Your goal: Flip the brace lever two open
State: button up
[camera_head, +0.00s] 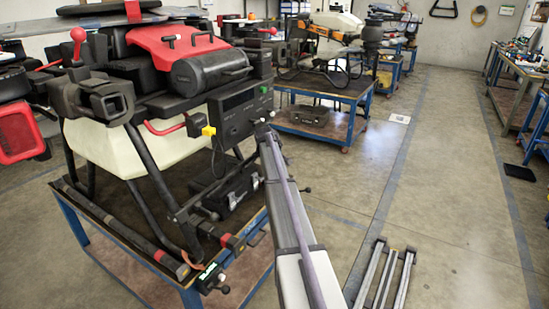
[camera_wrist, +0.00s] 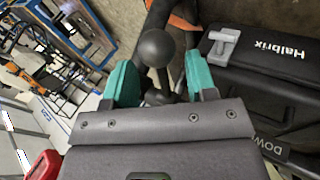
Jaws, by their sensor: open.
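In the wrist view, a lever with a round black ball knob (camera_wrist: 156,48) stands between the two teal fingertips of my gripper (camera_wrist: 159,72). The fingers are apart, one on each side of the lever, with visible gaps. The lever's lower part is partly hidden by my gripper body. No label shows which brace lever this is. The head view shows the spray drone (camera_head: 135,140) on a blue-framed cart. A red ball-knob lever (camera_head: 78,42) stands at its upper left. My gripper's fingers cannot be made out in that view.
A black case marked Halbrix (camera_wrist: 285,75), with a grey latch (camera_wrist: 223,45), lies close right of my gripper in the wrist view. Another blue cart (camera_head: 325,125) stands behind the drone. A floor rack (camera_head: 385,272) lies at lower right; the floor between is clear.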

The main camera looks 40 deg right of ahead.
jog(key=s+a+r, duration=0.1)
jog(key=s+a, duration=0.7)
jog(key=a, duration=0.2)
jog(key=shift+r, duration=0.15)
jog(key=shift+a, duration=0.1)
jog(key=s+a+r+m+g+y+p, duration=0.2)
jog(key=s+a+p, duration=0.1)
jog(key=s+a, duration=1.2)
jog(key=s+a+r+m+g+y+p, duration=0.2)
jog(key=s+a+y+p, duration=0.1)
jog(key=s+a, duration=1.2)
jog(key=a+p, duration=0.1)
jog(key=a, duration=0.3)
jog(key=shift+s+a+y, duration=0.15)
jog(key=shift+a+y, duration=0.1)
jog(key=shift+y, duration=0.05)
